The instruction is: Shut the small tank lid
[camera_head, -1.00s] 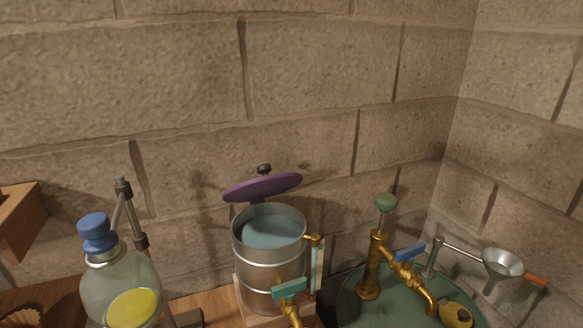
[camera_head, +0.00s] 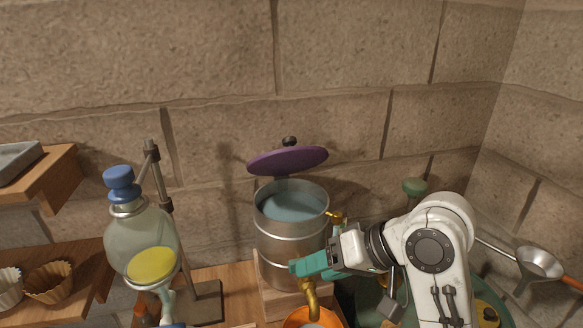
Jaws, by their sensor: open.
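The small tank (camera_head: 290,240) is a silver metal cylinder with blue-grey liquid inside. Its purple lid (camera_head: 288,161) stands raised and tilted behind and above the back rim, with a dark knob (camera_head: 289,142) on its wall side. The tank's mouth is uncovered. My gripper (camera_head: 334,252) is open at the tank's lower right front, beside the teal tap handle (camera_head: 308,264) and well below the lid. Its fingers are small and partly hidden, and I cannot tell whether they touch the handle.
A glass flask (camera_head: 140,240) with a blue stopper stands left, by a metal stand (camera_head: 160,185). An orange bowl (camera_head: 300,318) is under the brass spout (camera_head: 312,298). A funnel (camera_head: 540,262) is at right. Stone wall stands close behind the tank.

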